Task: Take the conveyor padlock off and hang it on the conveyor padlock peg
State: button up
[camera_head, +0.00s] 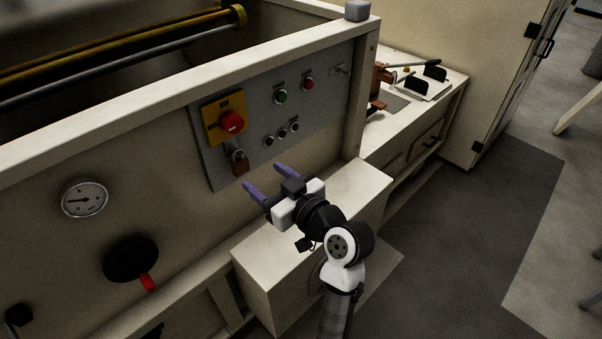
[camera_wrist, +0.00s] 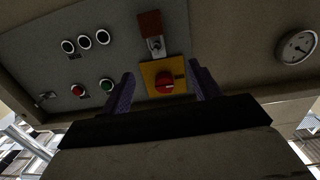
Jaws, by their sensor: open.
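The brown-red padlock (camera_head: 240,165) hangs below the red rotary switch (camera_head: 231,121) on its yellow plate (camera_head: 212,113), on the grey panel. In the wrist view, which looks upside down, the padlock (camera_wrist: 150,24) appears above the switch (camera_wrist: 164,82). A small metal fitting (camera_head: 341,70) sticks out at the panel's upper right and looks like a peg; it also shows in the wrist view (camera_wrist: 46,96). My gripper (camera_head: 266,179) is open and empty, in front of the panel, apart from the padlock and to its lower right. Its purple fingers (camera_wrist: 161,80) frame the switch in the wrist view.
Green (camera_head: 281,97) and red (camera_head: 308,84) buttons and several small round controls (camera_head: 282,133) sit right of the switch. A gauge (camera_head: 84,199) and a black knob with a red handle (camera_head: 131,259) are at left. A cream box (camera_head: 262,262) stands below my gripper.

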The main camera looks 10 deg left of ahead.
aim_at(242, 164)
jog(key=shift+g+h, duration=0.3)
jog(key=shift+g, duration=0.1)
jog(key=p+x, duration=0.1)
jog(key=x, duration=0.2)
jog(key=f+p+x, duration=0.1)
jog(key=p+x, duration=0.1)
jog(key=x, duration=0.1)
jog(key=f+p+x, duration=0.1)
jog(key=x, duration=0.3)
jog(key=shift+w+d, duration=0.35)
jog(key=shift+w+a+f, duration=0.15)
jog(key=shift+w+a, duration=0.15)
jog(key=shift+a, duration=0.05)
jog(key=shift+p, duration=0.3)
jog(key=c, duration=1.2)
jog(key=shift+o, duration=0.2)
jog(key=shift+r+p, duration=0.3)
jog(key=shift+r, duration=0.35)
